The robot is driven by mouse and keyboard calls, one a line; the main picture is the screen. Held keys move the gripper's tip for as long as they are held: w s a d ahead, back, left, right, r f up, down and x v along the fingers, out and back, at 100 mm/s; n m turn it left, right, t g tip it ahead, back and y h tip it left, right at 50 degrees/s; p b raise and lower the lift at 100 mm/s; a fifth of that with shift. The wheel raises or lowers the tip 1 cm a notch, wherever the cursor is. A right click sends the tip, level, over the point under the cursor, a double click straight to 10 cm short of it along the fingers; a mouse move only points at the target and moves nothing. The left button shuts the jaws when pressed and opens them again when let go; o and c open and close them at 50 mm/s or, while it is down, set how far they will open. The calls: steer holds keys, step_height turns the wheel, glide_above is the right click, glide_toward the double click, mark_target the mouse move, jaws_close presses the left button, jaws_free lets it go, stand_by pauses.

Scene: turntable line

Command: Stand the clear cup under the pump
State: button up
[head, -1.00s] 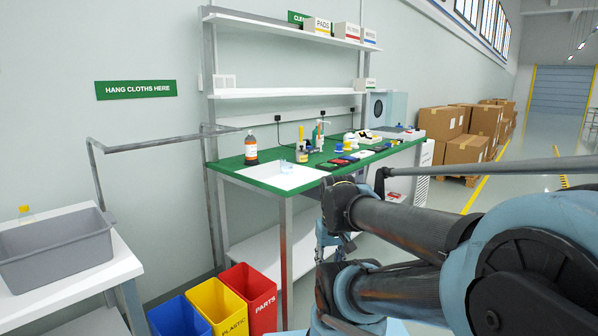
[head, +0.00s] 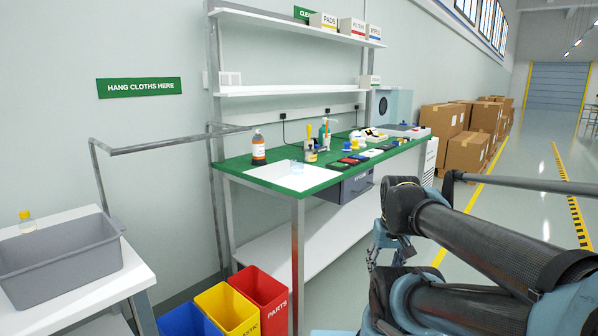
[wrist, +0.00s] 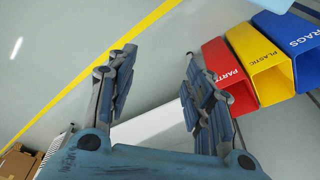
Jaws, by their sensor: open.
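A small clear cup (head: 297,168) stands on the white mat (head: 270,178) at the near left end of the green-topped bench (head: 225,165). A slim upright dispenser (head: 326,132) that looks like the pump stands further back on the bench; its details are too small to tell. My gripper (wrist: 157,62) is open and empty in the wrist view, pointing down over the floor. In the head view my gripper (head: 380,248) is partly hidden by my arm, low and in front of the bench, well away from the cup.
Several small items crowd the bench beyond the cup. Red (head: 262,290), yellow (head: 225,308) and blue bins stand below its left end. A grey tub (head: 60,262) sits on a side table. Floor at right is clear.

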steer(key=o, duration=0.3)
steer(key=w+a+r+n+t+y, duration=0.1)
steer(key=w+a+r, duration=0.2)
steer(key=w, duration=0.3)
steer(key=w+a+r+n+t+y, duration=0.1)
steer(key=w+a+r+n+y, duration=0.1)
steer(key=w+a+r, duration=0.2)
steer(key=w+a+r+n+t+y, duration=0.2)
steer(key=w+a+r, duration=0.2)
steer(key=w, duration=0.6)
steer(key=shift+a+r, duration=0.15)
steer(key=shift+r, duration=0.55)
steer(key=shift+o, duration=0.2)
steer(key=n+t+y, duration=0.3)
steer(key=t, duration=0.1)
glide_toward(297, 166)
steer(key=s+d+r, duration=0.2)
steer(key=d+r, duration=0.3)
steer(key=x, duration=1.2)
steer(key=shift+w+a, duration=0.1)
steer(key=shift+a, duration=0.2)
steer(key=shift+a+x, duration=0.25)
steer(key=shift+x, duration=2.4)
steer(key=c, duration=1.3)
steer(key=shift+r, duration=0.2)
